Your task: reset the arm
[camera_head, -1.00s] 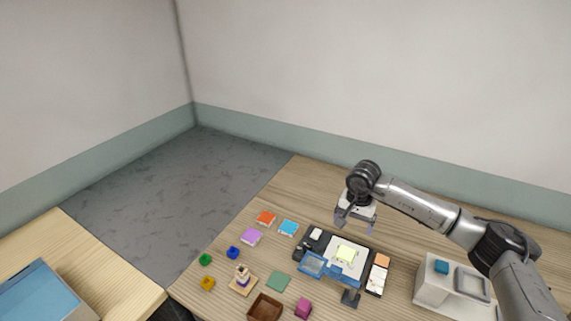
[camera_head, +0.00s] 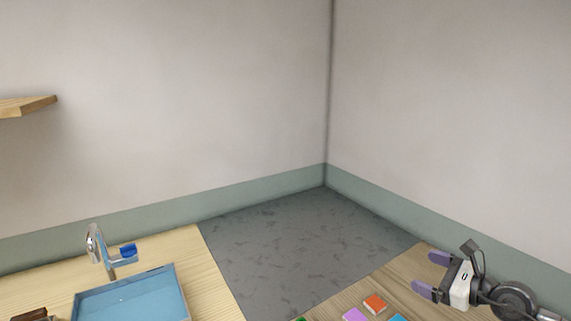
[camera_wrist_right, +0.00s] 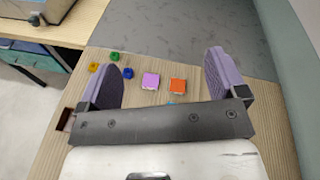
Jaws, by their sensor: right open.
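My right gripper (camera_head: 428,273) is at the lower right of the head view, above the wooden table, with its purple-grey fingers spread and nothing between them. In the right wrist view its two fingers (camera_wrist_right: 162,80) stand wide apart. Beyond them, on the table, lie a purple block (camera_wrist_right: 150,81) and an orange block (camera_wrist_right: 178,85), both apart from the fingers. The orange block (camera_head: 375,304) and the purple block (camera_head: 355,314) also show at the bottom of the head view. My left gripper is not in view.
A blue sink basin (camera_head: 130,298) with a faucet (camera_head: 97,247) is in the left counter. A wooden shelf (camera_head: 28,106) is on the left wall. Green (camera_wrist_right: 114,56), yellow (camera_wrist_right: 94,67) and blue (camera_wrist_right: 128,73) blocks lie near the table edge. Grey floor (camera_head: 300,245) separates the counters.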

